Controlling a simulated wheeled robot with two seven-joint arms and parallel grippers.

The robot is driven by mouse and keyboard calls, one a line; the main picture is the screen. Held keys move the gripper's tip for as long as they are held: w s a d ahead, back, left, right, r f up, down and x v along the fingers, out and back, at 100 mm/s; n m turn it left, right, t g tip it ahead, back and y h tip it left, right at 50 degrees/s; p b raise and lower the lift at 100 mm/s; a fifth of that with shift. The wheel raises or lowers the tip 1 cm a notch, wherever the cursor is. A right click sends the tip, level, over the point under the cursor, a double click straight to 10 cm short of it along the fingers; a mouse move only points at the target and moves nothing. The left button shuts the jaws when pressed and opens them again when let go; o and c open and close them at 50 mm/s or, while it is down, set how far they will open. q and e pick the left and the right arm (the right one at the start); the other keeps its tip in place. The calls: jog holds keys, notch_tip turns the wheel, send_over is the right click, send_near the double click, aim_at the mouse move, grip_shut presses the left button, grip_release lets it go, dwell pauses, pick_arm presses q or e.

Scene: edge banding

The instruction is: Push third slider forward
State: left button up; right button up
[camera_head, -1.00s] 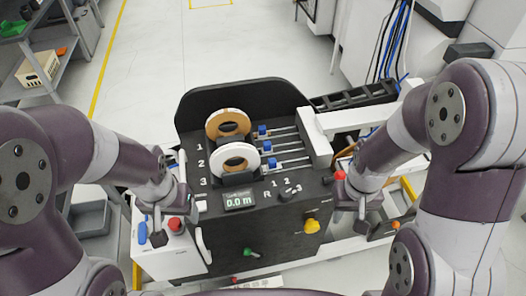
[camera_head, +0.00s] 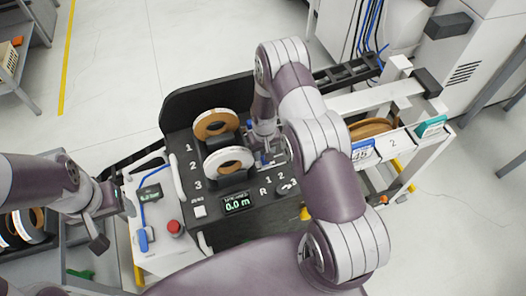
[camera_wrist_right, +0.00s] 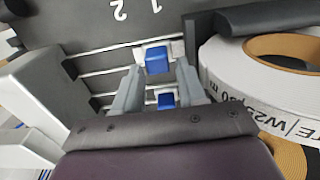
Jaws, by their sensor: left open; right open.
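The black panel (camera_head: 225,180) carries sliders on parallel rails beside two tape rolls. In the right wrist view the third slider's blue knob (camera_wrist_right: 157,60) lies at the tips of my right gripper (camera_wrist_right: 160,72). Its fingers are open on either side; contact cannot be told. My left gripper (camera_head: 110,217) is open and empty at the left of the machine.
A brown roll (camera_head: 215,124) and a white roll (camera_head: 229,161) stand close left of the sliders; the white roll also shows in the wrist view (camera_wrist_right: 225,85). A red button (camera_head: 174,227) is on the left white housing. A grey block (camera_wrist_right: 35,85) flanks the rails.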

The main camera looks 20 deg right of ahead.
jog(key=shift+f, duration=0.45)
jog(key=shift+s+d+f, duration=0.2)
jog(key=shift+s+f, duration=0.15)
jog(key=shift+w+a, duration=0.1)
jog(key=shift+w, duration=0.1)
jog(key=shift+c, duration=0.6)
grip_shut()
jog(key=d+b, duration=0.1)
jog(key=d, duration=0.5)
jog(key=d+b, duration=0.1)
jog(key=d, duration=0.2)
jog(key=shift+s+d+f+b, duration=0.1)
jog(key=shift+s+d+b, duration=0.05)
jog(key=shift+s+b, duration=0.15)
jog(key=shift+w, duration=0.1)
jog(key=shift+o, duration=0.6)
grip_release()
jog(key=shift+d, duration=0.2)
pick_arm(q)
jog(key=shift+s+d+f, duration=0.1)
jog(key=shift+s+f, duration=0.05)
jog(key=shift+f, duration=0.4)
jog(key=shift+s+d+f, duration=0.1)
jog(key=shift+s+f, duration=0.05)
jog(key=shift+f, duration=0.35)
